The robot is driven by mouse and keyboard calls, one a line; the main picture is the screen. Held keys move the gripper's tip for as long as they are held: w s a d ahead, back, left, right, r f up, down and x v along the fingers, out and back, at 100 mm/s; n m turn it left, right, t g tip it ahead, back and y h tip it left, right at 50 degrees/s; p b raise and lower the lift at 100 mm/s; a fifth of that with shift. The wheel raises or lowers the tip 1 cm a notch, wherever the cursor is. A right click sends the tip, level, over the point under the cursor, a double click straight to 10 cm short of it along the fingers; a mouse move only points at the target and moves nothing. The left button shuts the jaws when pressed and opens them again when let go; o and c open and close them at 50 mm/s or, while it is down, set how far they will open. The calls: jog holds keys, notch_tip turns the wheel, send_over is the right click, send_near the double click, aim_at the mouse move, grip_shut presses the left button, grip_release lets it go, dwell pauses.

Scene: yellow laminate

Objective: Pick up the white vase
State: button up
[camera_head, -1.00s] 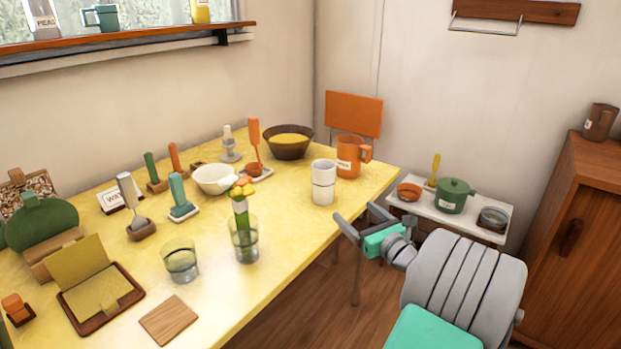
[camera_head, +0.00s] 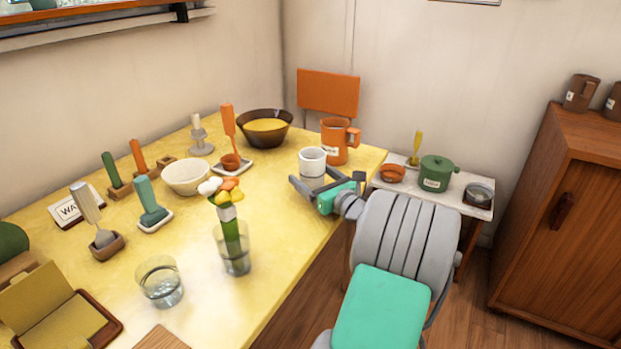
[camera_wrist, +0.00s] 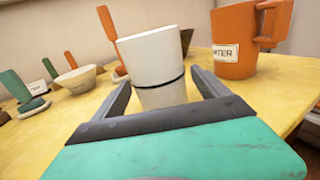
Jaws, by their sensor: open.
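The white vase (camera_head: 312,160) is a plain white cylinder with a dark line around its middle. It stands upright on the yellow table near the right edge. In the wrist view the white vase (camera_wrist: 155,65) is straight ahead, its lower part between and a little beyond my finger tips. My gripper (camera_head: 318,186) is open at the near side of the vase; in the wrist view its two fingers (camera_wrist: 163,92) spread to either side of it. Whether a finger touches it, I cannot tell. The gripper hides the vase's lower part in the head view.
An orange labelled pitcher (camera_head: 334,141) stands close behind and right of the vase. A dark bowl (camera_head: 264,141) of yellow contents is behind left. A glass with flowers (camera_head: 235,252) and a white bowl (camera_head: 187,178) stand left. A low white side table (camera_head: 398,182) is at right.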

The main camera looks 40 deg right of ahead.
jog(key=w, duration=0.3)
jog(key=shift+w+d+b, duration=0.2)
jog(key=shift+d+b, duration=0.05)
jog(key=shift+b, duration=0.05)
jog(key=shift+r, duration=0.1)
grip_shut()
dwell(0.5)
